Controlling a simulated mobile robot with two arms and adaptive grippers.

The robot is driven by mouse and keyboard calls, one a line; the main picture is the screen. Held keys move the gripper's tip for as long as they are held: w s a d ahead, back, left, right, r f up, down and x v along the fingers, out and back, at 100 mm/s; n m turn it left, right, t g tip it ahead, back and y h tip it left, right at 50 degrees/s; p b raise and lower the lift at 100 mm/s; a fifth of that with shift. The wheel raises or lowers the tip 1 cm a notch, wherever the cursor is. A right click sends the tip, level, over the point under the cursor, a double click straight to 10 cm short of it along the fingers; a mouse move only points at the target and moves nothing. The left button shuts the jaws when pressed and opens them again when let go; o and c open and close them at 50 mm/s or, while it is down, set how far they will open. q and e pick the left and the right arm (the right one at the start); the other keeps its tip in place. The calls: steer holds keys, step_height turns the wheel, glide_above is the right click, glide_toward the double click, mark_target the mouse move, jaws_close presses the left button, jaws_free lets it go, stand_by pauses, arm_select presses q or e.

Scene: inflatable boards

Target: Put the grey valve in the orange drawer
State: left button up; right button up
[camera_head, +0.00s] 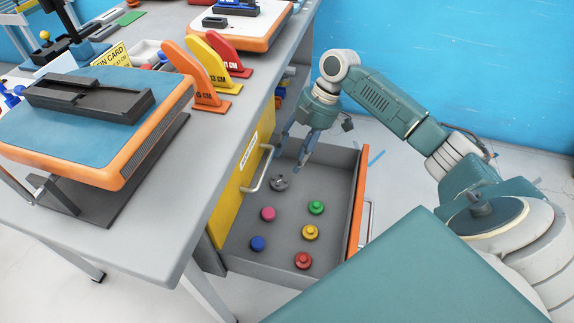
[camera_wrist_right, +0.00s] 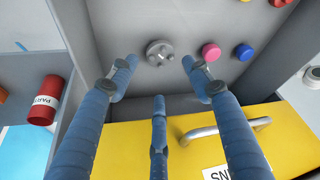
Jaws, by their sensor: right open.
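The grey valve (camera_head: 279,183) is a small round knob on the floor of the open orange drawer (camera_head: 357,205), near its far left corner. It also shows in the right wrist view (camera_wrist_right: 159,53), just beyond my fingertips. My right gripper (camera_head: 297,157) points down over the far end of the drawer, close to the valve. In the wrist view its three blue fingers (camera_wrist_right: 158,80) are spread, with nothing between them. I cannot tell the exact gap between fingertips and valve. My left gripper is not in view.
Pink (camera_head: 267,214), green (camera_head: 316,207), yellow (camera_head: 310,232), blue (camera_head: 258,243) and red (camera_head: 303,260) valves share the drawer floor. A yellow front with a metal handle (camera_head: 259,168) borders it on the left. The grey table (camera_head: 175,215) carries an orange-edged board (camera_head: 160,90).

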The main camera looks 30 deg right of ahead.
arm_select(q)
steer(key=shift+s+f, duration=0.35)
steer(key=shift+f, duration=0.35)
arm_select(e)
steer(key=shift+v, duration=1.5)
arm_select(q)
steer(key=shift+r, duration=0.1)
